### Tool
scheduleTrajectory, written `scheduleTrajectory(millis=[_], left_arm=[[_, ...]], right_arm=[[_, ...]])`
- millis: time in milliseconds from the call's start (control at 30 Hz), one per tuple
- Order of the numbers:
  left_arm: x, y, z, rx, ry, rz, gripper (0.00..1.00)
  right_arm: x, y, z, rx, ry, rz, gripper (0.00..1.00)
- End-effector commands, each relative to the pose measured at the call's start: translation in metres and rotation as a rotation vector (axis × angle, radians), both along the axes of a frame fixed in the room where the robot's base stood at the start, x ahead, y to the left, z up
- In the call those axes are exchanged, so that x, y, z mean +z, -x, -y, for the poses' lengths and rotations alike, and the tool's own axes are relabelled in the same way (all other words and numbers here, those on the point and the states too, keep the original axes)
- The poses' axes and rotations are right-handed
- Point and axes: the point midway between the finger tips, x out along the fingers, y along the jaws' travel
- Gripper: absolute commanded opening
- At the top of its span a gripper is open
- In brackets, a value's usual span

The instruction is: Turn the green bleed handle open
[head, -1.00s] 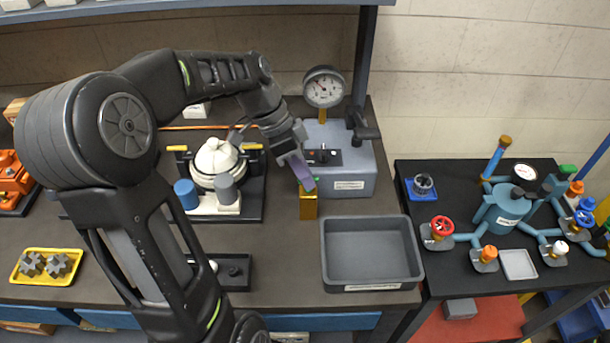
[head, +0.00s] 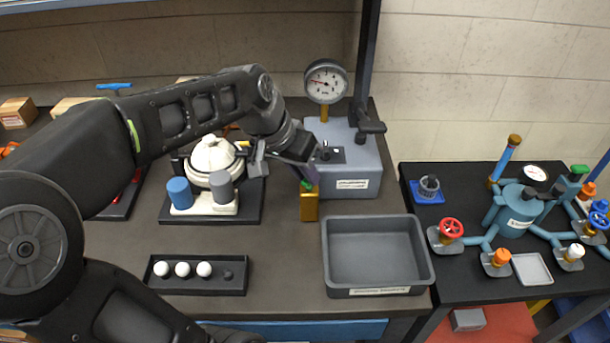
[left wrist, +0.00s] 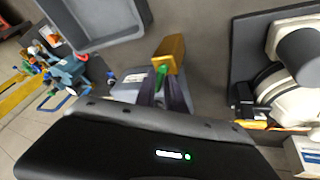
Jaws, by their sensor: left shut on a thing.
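The green bleed handle (left wrist: 160,74) sits at the gold block (left wrist: 171,52) in the left wrist view. In the head view only a small green part (head: 306,186) shows at the top of the gold block (head: 309,206). My left gripper (head: 307,175) reaches down from above and behind the block. Its purple fingers (left wrist: 163,92) are shut on the green handle, one on each side. The fingers hide part of the handle, so its exact angle is hard to tell. My right gripper is in neither view.
The grey pump box (head: 352,178) with its gauge (head: 326,81) stands behind the block. An empty grey tray (head: 375,256) lies in front to the right. A white-domed device (head: 214,156) stands to the left. A black side table (head: 474,278) with valves is at the right.

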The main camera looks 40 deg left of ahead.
Motion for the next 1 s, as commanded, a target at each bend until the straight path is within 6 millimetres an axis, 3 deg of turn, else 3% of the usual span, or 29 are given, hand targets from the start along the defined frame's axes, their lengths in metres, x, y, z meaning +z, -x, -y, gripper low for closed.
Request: scheduleTrajectory(millis=[500, 1000], left_arm=[[-0.004, 0.001, 0.005, 0.443, 0.002, -0.004, 0.0], [-0.001, 0.001, 0.006, 0.585, 0.005, -0.005, 0.0]], right_arm=[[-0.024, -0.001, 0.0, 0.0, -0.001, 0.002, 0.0], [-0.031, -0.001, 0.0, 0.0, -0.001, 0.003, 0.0]])
